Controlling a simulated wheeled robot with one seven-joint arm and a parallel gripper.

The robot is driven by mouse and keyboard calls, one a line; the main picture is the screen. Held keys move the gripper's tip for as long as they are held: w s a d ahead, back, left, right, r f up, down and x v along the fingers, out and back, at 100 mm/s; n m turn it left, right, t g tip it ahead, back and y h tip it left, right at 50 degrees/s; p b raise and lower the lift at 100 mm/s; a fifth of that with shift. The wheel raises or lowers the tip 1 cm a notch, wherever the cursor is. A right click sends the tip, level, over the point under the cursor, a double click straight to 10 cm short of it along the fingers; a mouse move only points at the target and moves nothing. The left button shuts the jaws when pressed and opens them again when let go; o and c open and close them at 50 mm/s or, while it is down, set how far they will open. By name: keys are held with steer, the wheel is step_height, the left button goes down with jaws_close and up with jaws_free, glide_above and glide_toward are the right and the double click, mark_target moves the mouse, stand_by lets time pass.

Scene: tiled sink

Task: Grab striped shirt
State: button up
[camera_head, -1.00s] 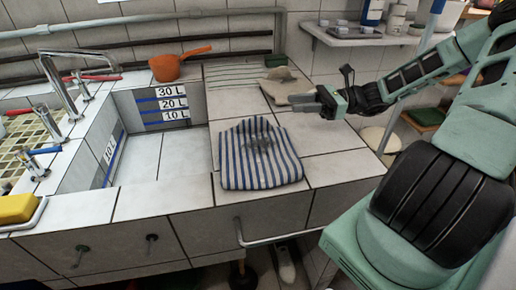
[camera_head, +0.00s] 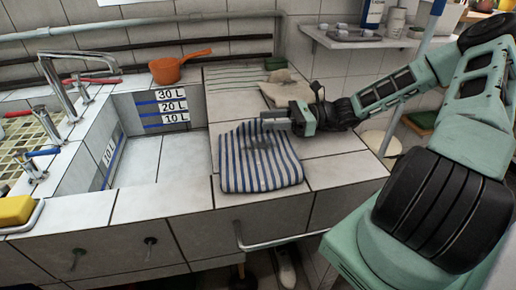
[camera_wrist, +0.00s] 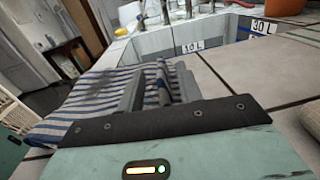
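The blue-and-white striped shirt (camera_head: 259,165) lies folded on the tiled counter, right of the sink basin, with a raised crumple near its middle. My gripper (camera_head: 266,120) is over the shirt's far edge, coming in from the right. In the wrist view the striped shirt (camera_wrist: 95,98) spreads ahead and to the left, and a ridge of its cloth rises by the fingers. My gripper's two fingers (camera_wrist: 160,90) stand apart, with a gap between them. Striped cloth shows beyond and between the fingers. I see no grip on it.
The tiled sink basin (camera_head: 150,160) with litre marks is left of the shirt. An orange pot (camera_head: 178,66) stands on the back ledge. A beige cloth (camera_head: 287,88) lies behind my gripper. A wall shelf (camera_head: 360,38) with bottles is at the upper right.

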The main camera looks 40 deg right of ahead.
jaws_close()
steer(key=shift+r, duration=0.1)
